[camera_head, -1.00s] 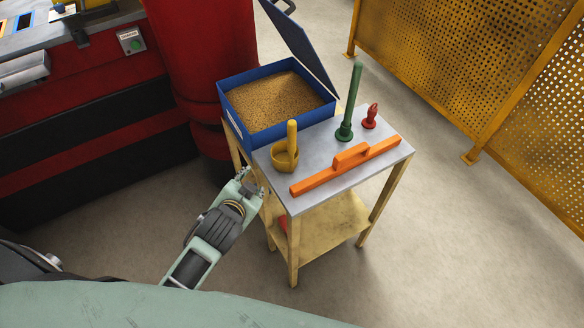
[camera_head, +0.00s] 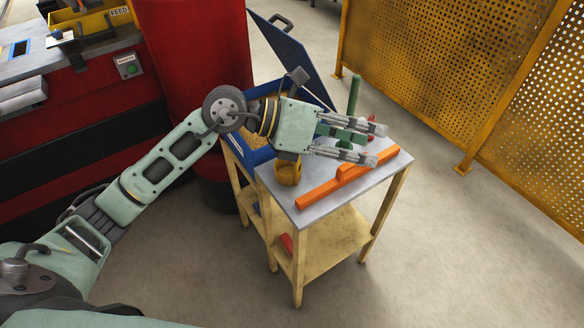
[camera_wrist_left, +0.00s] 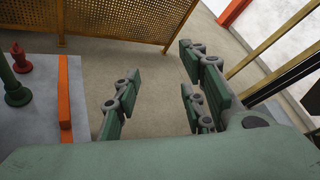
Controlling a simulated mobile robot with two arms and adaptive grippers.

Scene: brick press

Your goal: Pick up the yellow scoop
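The yellow scoop (camera_head: 287,173) stands on the grey top of the small table (camera_head: 314,200), near its left side. In the head view my left arm covers its upright handle, and only the cup shows. My left gripper (camera_head: 379,144) is above the table, past the scoop to the right, with its fingers pointing right. The fingers are spread apart and hold nothing. The left wrist view shows the open fingers (camera_wrist_left: 155,108) over the floor beyond the table edge; the scoop is not in that view. My right gripper is not in view.
An orange bar tool (camera_head: 345,178) lies along the table's front edge. A green upright tool (camera_head: 354,95) and a red piece (camera_wrist_left: 20,58) stand behind it. A blue bin (camera_head: 243,150) of brown grain with a raised lid (camera_head: 290,50) is at the left. Yellow perforated fencing (camera_head: 440,70) stands behind.

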